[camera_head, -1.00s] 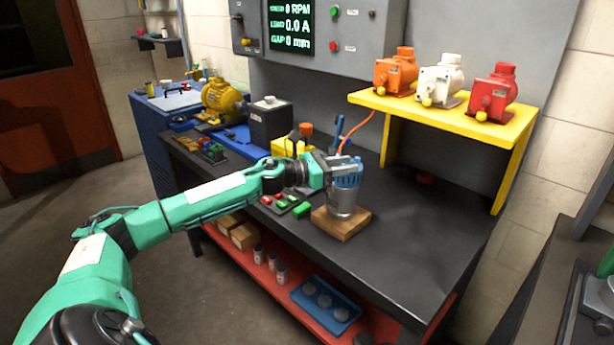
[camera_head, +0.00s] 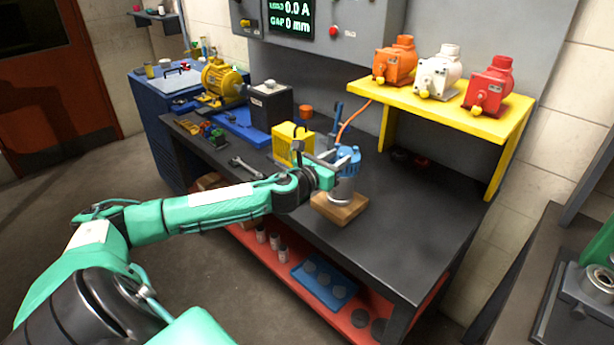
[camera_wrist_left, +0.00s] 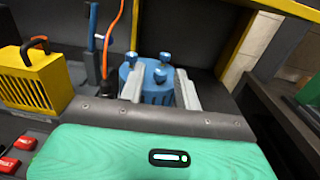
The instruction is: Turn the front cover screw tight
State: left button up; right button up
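The motor with a silver body and blue cover (camera_head: 349,158) stands upright on a wooden block (camera_head: 350,211) on the dark bench. In the left wrist view its blue cover (camera_wrist_left: 146,72) carries blue knob-headed screws; the front cover screw (camera_wrist_left: 160,76) is the nearest knob. My left gripper (camera_head: 335,158) is at the motor's cover, hiding part of its body. In the wrist view the fingers of my left gripper (camera_wrist_left: 160,82) stand apart, with the front screw in the gap between them. I cannot tell whether either finger touches the cover. My right gripper is not in view.
A yellow box (camera_head: 292,142) stands left of the motor, and an orange cable (camera_head: 354,120) rises behind it. A yellow shelf (camera_head: 440,107) holds an orange, a white and a red motor. A wrench (camera_head: 248,166) lies on the bench. The bench right of the block is clear.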

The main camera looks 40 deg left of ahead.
pick_arm(q)
jog(key=s+b, duration=0.3)
jog(key=s, duration=0.8)
jog(key=shift+s+a, duration=0.2)
jog(key=shift+r, duration=0.1)
